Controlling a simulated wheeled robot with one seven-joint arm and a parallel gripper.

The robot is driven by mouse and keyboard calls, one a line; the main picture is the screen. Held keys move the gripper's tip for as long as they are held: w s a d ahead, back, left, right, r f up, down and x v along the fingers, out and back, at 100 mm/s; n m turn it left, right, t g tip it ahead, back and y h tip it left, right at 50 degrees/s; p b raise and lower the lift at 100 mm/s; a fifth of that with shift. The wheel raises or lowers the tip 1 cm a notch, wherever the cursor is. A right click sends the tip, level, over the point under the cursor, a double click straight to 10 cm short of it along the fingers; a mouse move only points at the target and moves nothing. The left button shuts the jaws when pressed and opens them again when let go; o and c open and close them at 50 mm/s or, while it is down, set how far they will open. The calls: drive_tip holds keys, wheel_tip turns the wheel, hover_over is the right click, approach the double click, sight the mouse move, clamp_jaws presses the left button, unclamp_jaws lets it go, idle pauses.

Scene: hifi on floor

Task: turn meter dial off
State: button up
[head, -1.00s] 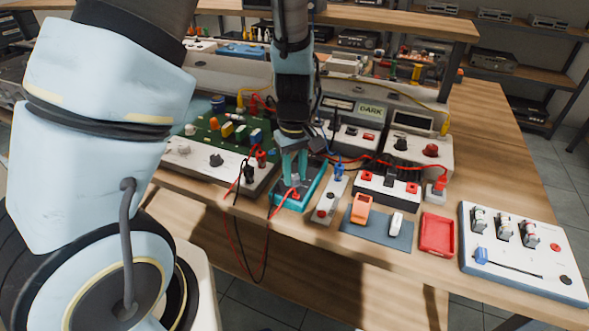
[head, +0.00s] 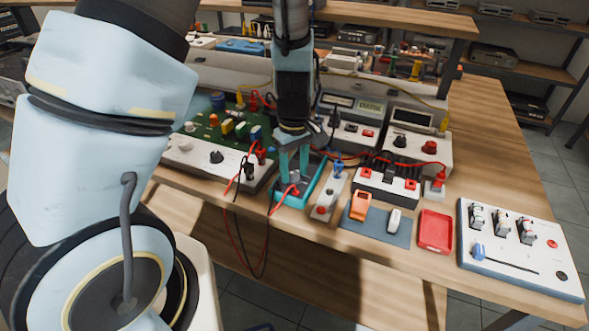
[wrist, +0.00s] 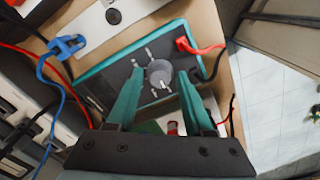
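The meter is a teal-edged box with a dark face. It lies on the bench below my gripper in the head view (head: 299,202), and it also shows in the wrist view (wrist: 100,72). Its round grey dial (wrist: 160,73) has pale marks around it and a light pointer line; which setting it points to is too small to read. My gripper (wrist: 160,71) is open, with one teal finger on each side of the dial and a visible gap on both sides. In the head view my gripper (head: 294,177) points down over the meter, and its fingers hide the dial.
A red plug (wrist: 187,44) with a lead sits in the meter near the right finger. A blue clip (wrist: 66,45) lies beside the meter. A control strip with a red button (head: 321,210) stands just to its right. Red and black leads hang over the bench's front edge.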

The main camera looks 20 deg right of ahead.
sight(294, 174)
drive_tip(key=shift+o, duration=0.6)
wheel_tip(294, 174, up, 11)
drive_tip(key=b, duration=0.1)
drive_tip(key=shift+f, duration=0.15)
drive_tip(key=a+r+m+t, duration=0.1)
drive_tip(key=a+m, duration=0.3)
drive_tip(key=a, duration=2.1)
drive_tip(key=shift+w+a+r+t, duration=0.3)
drive_tip(key=shift+w+r, duration=0.15)
drive_tip(key=shift+r, duration=0.1)
